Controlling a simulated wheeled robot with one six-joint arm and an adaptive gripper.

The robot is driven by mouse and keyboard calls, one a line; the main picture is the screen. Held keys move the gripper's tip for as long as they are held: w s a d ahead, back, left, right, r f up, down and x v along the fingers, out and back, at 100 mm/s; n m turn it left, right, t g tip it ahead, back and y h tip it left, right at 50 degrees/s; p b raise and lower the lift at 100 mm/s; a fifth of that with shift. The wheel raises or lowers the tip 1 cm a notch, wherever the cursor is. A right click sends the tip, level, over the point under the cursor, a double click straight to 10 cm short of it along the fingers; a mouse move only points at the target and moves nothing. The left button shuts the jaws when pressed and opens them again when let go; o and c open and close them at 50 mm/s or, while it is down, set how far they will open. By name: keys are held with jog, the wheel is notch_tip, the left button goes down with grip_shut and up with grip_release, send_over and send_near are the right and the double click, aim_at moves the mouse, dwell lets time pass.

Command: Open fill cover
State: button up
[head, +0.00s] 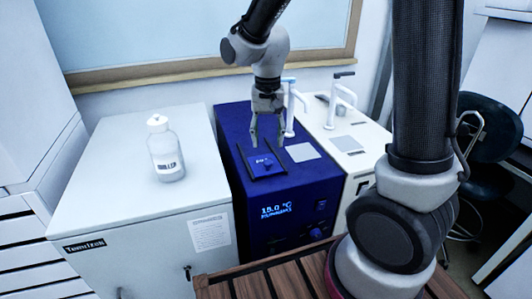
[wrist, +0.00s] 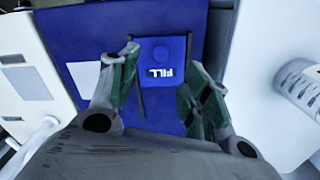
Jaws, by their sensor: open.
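The fill cover (head: 264,165) is a small dark blue square plate with a knob, lying flat on top of the blue chiller (head: 238,150). In the wrist view the fill cover (wrist: 163,62) reads "FILL" and shows between and beyond my fingertips. Dark strips run along its sides. My gripper (head: 267,142) points down above the chiller, just behind the cover in the head view. It is open and empty. In the wrist view my gripper (wrist: 160,80) has its green-padded fingers apart on either side of the cover. I cannot tell whether a finger touches it.
A white cabinet (head: 115,165) with a labelled bottle (head: 165,150) stands left of the chiller. A white unit (head: 345,140) stands right of it. White taps (head: 290,105) rise behind my gripper. A slatted wooden surface (head: 250,285) is in front.

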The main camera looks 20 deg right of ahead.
aim_at(268, 162)
jog(key=shift+f+m, duration=0.15)
jog(key=shift+m, duration=0.15)
notch_tip(268, 162, down, 8)
jog(key=shift+r, duration=0.25)
grip_shut()
